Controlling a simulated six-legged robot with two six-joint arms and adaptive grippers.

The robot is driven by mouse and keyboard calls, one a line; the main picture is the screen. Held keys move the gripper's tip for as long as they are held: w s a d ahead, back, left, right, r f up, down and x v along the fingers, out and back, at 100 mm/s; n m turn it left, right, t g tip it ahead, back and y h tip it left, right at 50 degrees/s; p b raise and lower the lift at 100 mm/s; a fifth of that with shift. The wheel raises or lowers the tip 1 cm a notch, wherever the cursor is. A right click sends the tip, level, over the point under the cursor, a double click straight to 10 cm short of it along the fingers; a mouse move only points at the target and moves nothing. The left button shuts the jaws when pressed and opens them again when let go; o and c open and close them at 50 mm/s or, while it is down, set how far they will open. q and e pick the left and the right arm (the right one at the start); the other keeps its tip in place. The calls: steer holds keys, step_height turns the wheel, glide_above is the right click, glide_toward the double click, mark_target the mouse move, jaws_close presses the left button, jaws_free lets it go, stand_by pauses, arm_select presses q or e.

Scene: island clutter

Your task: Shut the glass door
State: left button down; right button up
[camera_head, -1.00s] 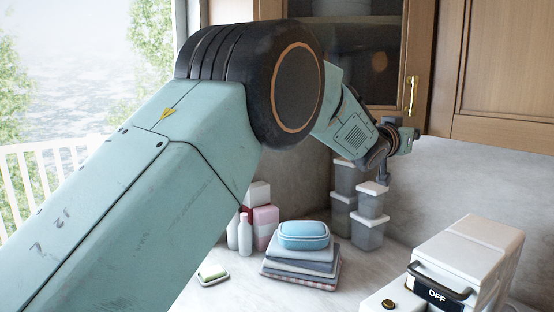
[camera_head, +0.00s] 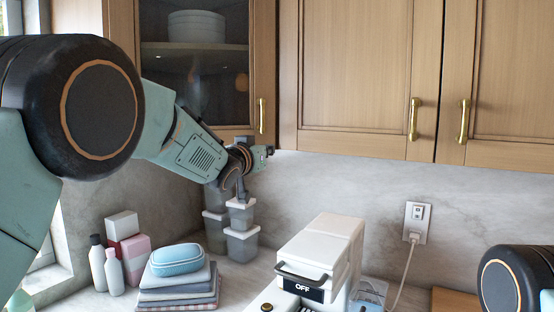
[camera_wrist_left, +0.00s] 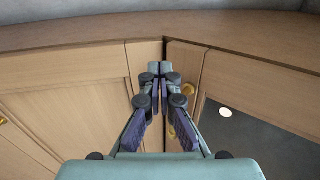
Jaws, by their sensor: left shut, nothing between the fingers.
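The glass door (camera_head: 195,85) is on the wall cabinet at the upper left of the head view, with a wooden frame and an upright brass handle (camera_head: 262,115). It also shows at the right of the left wrist view (camera_wrist_left: 262,140), where a narrow dark gap lies between its frame and the wooden panel to the left. I cannot tell firmly how far ajar it is. My left gripper (camera_head: 268,151) is shut and empty, just below the handle in the head view. Its fingertips (camera_wrist_left: 160,68) overlap the gap in the wrist view; contact is unclear. My right gripper is out of view.
Wooden cabinet doors (camera_head: 350,65) with brass handles adjoin on the right. Stacked containers (camera_head: 242,242), folded cloths (camera_head: 178,287) with a blue case (camera_head: 177,259), bottles (camera_head: 113,272) and a white machine (camera_head: 322,255) stand on the counter below. A wall outlet (camera_head: 417,222) holds a plug.

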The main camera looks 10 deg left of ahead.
arm_select(q)
steer(key=s+d+b, duration=0.4)
steer(key=s, duration=0.5)
steer(key=s+a+f+n+g+y+b, duration=0.15)
steer(key=s+a+f+g, duration=0.35)
steer(key=f, duration=1.1)
steer(key=s+a+f+y+b, duration=0.1)
steer(key=s+a+f+b, duration=0.35)
steer(key=f, duration=1.15)
steer(key=s+a+f+g+y+b, duration=0.1)
steer(key=s+a+f+g+y, duration=0.15)
steer(key=s+f, duration=0.85)
steer(key=s+a+f+n+g+b, duration=0.2)
steer(key=s+f+g+b, duration=0.8)
steer(key=s+f, duration=2)
step_height(320, 180, down, 3)
steer(key=shift+s+a+f, duration=0.15)
steer(key=shift+s+a, duration=0.25)
steer(key=shift+a, duration=0.45)
